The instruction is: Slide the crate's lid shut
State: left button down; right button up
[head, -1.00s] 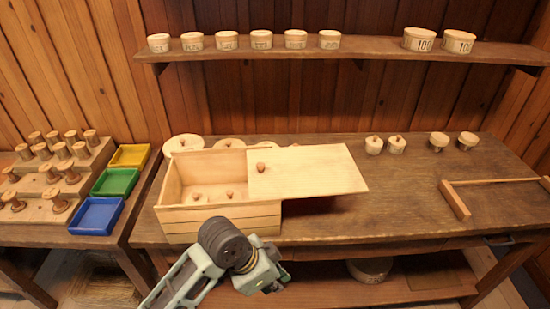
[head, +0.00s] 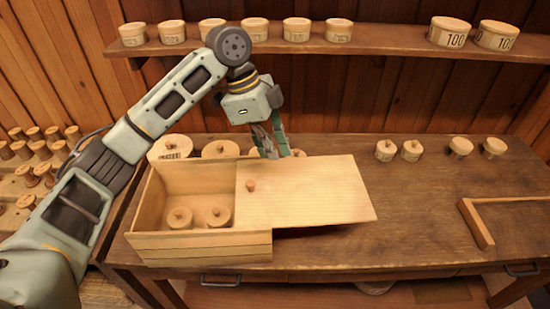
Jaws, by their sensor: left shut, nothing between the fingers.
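The wooden crate (head: 200,246) stands on the workbench. Its flat lid (head: 310,192) covers the right part and sticks out past the crate's right side. The left part of the crate is open, and two round knobbed pieces (head: 180,218) lie inside. A small round knob (head: 250,185) stands on the lid near its left edge. My left gripper (head: 272,152) points down at the lid's back edge, behind and a little right of the knob. Its fingers are shut and empty. Whether the fingertips touch the lid I cannot tell. My right gripper is out of view.
Round lidded boxes (head: 220,149) stand behind the crate, partly hidden by it. Small knobbed containers (head: 386,150) and a wooden bracket frame (head: 477,223) are on the right of the bench (head: 420,200). A shelf (head: 380,41) with several boxes runs above.

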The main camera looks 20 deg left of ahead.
aim_at(267, 194)
pick_arm(q)
jog(key=d+f, duration=0.1)
jog(key=f, duration=0.1)
jog(key=s+f+p, duration=0.1)
jog(key=f, duration=0.1)
jog(key=s+d+f+p, duration=0.1)
jog(key=shift+s+d+f, duration=0.1)
jog(key=shift+d+f, duration=0.2)
jog(key=shift+f, duration=0.1)
jog(key=shift+w+p+x, duration=0.25)
jog(key=shift+p+x, duration=0.3)
jog(key=shift+x, duration=0.5)
jog(key=a+p, duration=0.1)
jog(key=a, duration=0.2)
jog(key=shift+a+f+p, duration=0.1)
jog(key=shift+f+p, duration=0.1)
jog(key=shift+p, duration=0.2)
jog(key=shift+s+a, duration=0.15)
jog(key=shift+a, duration=0.35)
jog(key=shift+f, duration=0.15)
jog(key=shift+d, duration=0.15)
jog(key=shift+w, duration=0.2)
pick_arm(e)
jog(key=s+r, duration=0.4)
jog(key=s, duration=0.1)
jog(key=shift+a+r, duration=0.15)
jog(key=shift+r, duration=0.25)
